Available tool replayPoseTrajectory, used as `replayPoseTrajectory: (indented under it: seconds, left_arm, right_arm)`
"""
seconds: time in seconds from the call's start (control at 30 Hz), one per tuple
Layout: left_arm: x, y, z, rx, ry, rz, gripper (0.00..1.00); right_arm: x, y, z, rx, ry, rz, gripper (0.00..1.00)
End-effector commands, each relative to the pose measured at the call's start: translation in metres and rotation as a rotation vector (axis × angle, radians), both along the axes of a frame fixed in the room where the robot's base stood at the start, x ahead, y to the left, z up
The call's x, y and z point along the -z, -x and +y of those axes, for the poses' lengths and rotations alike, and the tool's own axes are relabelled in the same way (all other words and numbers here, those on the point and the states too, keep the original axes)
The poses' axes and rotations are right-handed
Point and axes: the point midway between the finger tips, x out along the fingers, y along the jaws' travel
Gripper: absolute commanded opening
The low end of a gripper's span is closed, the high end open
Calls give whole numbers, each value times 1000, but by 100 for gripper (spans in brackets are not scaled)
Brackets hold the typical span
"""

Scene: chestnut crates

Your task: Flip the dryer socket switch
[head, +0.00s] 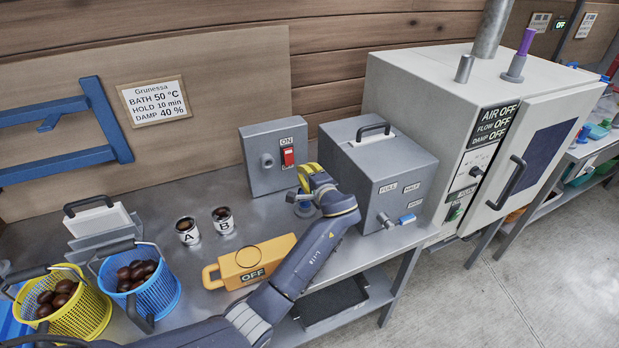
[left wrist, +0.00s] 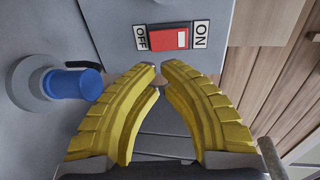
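The grey socket box (head: 270,178) stands at the back of the bench, with a red switch (head: 288,156) on its front. In the left wrist view the red switch (left wrist: 168,37) sits between an OFF label and an ON label; I cannot tell which way its rocker is tipped. My left gripper (head: 302,174) is in front of the box, just below the switch. In the left wrist view the yellow fingertips (left wrist: 159,70) nearly meet with nothing held, short of the switch; contact is not visible. My right gripper is not in view. The dryer (head: 430,110) panel reads AIR OFF, FLOW OFF, DAMP OFF.
A grey handled box (head: 375,170) stands right of the gripper. A blue-topped fitting (left wrist: 72,84) is beside the fingers. A yellow OFF unit (head: 250,262), cups A (head: 187,231) and B (head: 223,219), and yellow (head: 85,318) and blue (head: 155,296) chestnut baskets are left.

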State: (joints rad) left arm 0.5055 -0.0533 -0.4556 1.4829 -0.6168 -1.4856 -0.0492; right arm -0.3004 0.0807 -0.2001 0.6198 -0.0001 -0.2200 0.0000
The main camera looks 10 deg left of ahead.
Motion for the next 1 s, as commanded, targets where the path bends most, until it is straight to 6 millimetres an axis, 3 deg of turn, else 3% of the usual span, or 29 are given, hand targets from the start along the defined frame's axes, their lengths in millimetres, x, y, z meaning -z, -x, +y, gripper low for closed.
replayPoseTrajectory:
  seconds: [0.2,0.43,1.0]
  left_arm:
    - [6,-30,23,-2,-2,1,0]
    - [11,-50,38,0,-1,1,0]
    - [14,-60,46,-1,0,1,0]
  right_arm:
    - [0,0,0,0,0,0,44]
    - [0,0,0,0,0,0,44]
    - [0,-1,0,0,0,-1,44]
